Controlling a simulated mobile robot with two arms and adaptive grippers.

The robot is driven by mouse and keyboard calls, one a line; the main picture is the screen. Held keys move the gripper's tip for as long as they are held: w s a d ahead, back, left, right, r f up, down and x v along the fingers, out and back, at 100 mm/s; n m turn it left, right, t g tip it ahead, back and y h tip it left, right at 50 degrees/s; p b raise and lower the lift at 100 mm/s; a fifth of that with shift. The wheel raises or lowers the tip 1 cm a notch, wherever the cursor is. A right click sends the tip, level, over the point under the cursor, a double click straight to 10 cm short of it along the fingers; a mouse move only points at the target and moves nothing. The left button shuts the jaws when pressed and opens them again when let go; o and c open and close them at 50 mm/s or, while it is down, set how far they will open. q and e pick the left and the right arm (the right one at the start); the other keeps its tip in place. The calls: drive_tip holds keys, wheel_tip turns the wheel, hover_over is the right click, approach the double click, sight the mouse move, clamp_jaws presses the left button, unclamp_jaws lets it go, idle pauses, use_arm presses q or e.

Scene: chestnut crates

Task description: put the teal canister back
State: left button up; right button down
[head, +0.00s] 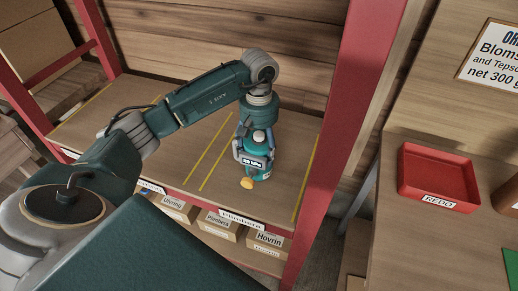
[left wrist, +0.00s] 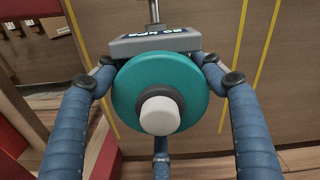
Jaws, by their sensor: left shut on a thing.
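The teal canister (head: 260,168) has a white cap, a grey display box on its side and a small orange part low at its front. My left gripper (head: 254,148) is shut on it from above. In the left wrist view the canister (left wrist: 125,90) shows end-on, with blue fingers of the gripper (left wrist: 160,85) around it. The canister is upright over the right-hand section of the wooden shelf (head: 220,190), between yellow lines, above the label "Plimbera" (head: 241,219). I cannot tell whether its base touches the board. My right gripper is not in view.
Red posts (head: 352,100) frame the shelf at right and left. Labelled cardboard boxes (head: 222,226) stand on the level below. A red tray (head: 440,175) marked "REDO" lies on the table at right. The shelf sections left of the canister look bare where visible.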

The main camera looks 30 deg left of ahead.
sight(259, 134)
use_arm(q)
drive_tip(key=shift+f, duration=0.6)
drive_tip(key=shift+f, duration=0.15)
drive_tip(key=o, duration=1.7)
wheel_tip(259, 134, up, 11)
drive_tip(key=b, duration=0.3)
drive_tip(key=shift+a, duration=0.1)
drive_tip(key=shift+r, duration=0.65)
